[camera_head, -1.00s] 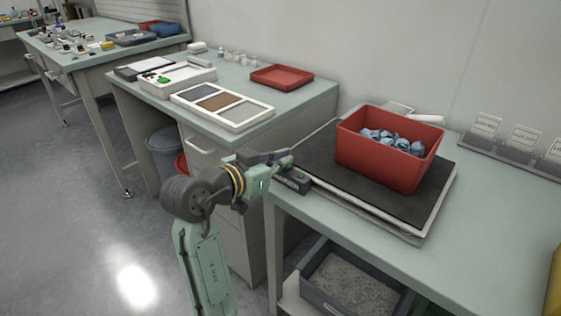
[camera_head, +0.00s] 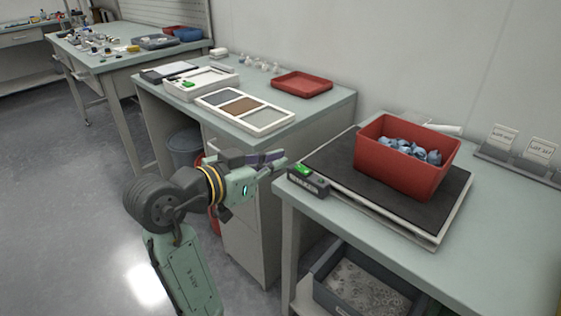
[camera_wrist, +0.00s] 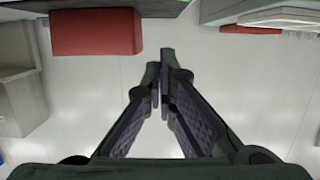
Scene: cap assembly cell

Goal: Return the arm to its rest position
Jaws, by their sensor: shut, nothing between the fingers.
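My gripper (camera_head: 276,162) is in the air in front of the gap between the middle bench and the right-hand bench, left of the scale on the right bench. In the wrist view my gripper (camera_wrist: 163,85) shows its two fingers closed together at the tips, with nothing between them. My arm is folded low at the left of the bench, and its lower end runs out of the head view at the bottom.
A red bin (camera_head: 402,170) with blue parts stands on the black scale plate (camera_head: 330,160) on the right bench. The middle bench holds a three-part tray (camera_head: 284,118) and a red tray (camera_head: 302,84). A grey crate (camera_head: 330,297) sits below. Open floor (camera_head: 70,220) lies left.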

